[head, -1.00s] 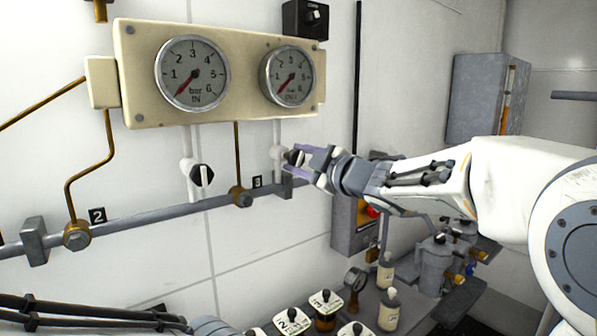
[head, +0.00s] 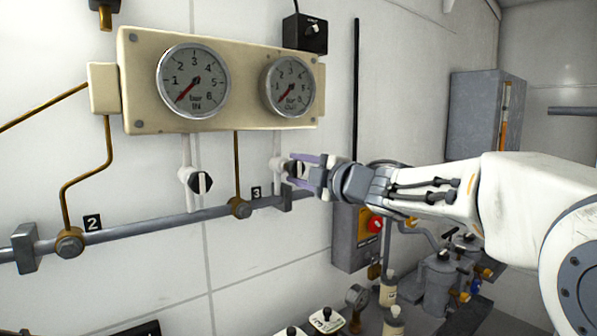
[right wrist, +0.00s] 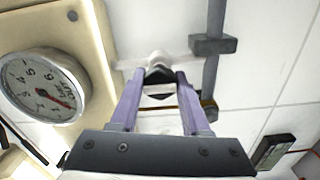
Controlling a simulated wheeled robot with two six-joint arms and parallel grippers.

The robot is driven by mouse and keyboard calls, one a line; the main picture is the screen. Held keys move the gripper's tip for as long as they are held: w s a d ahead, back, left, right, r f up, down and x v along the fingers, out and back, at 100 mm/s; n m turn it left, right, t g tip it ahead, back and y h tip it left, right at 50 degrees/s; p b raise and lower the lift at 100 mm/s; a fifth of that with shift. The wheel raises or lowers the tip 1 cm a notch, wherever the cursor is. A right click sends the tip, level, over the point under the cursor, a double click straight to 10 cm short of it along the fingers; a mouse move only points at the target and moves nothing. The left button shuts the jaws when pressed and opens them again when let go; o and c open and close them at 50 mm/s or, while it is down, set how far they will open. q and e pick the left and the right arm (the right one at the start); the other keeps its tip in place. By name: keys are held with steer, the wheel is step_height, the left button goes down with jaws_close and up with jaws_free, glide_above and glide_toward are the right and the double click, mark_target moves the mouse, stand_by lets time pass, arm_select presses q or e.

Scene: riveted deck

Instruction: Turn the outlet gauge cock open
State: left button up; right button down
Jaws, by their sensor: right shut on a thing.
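The outlet gauge (head: 290,86) is the right dial on the cream panel, with its red needle pointing lower left. Its cock (head: 288,167) sits on the white pipe below it, a dark knob largely hidden by my fingers. My right gripper (head: 300,168) has its purple fingers shut on this knob, coming in from the right. In the right wrist view the black knob (right wrist: 160,75) lies between the fingertips of the right gripper (right wrist: 167,78). The way the knob is turned is hard to tell. My left gripper is out of view.
The inlet gauge (head: 194,81) is at left, with its own black cock (head: 201,182) below, white mark near upright. A grey pipe (head: 150,222) runs along the wall. A grey box with a red knob (head: 374,224) stands below my right arm. Bottles (head: 389,290) stand lower down.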

steer(key=shift+c, duration=1.9)
jaws_free()
steer(key=shift+s, duration=0.1)
steer(key=b+v, duration=0.1)
steer(key=v, duration=0.9)
steer(key=shift+s+b, duration=0.15)
steer(key=shift+b, duration=0.15)
steer(key=shift+d, duration=0.1)
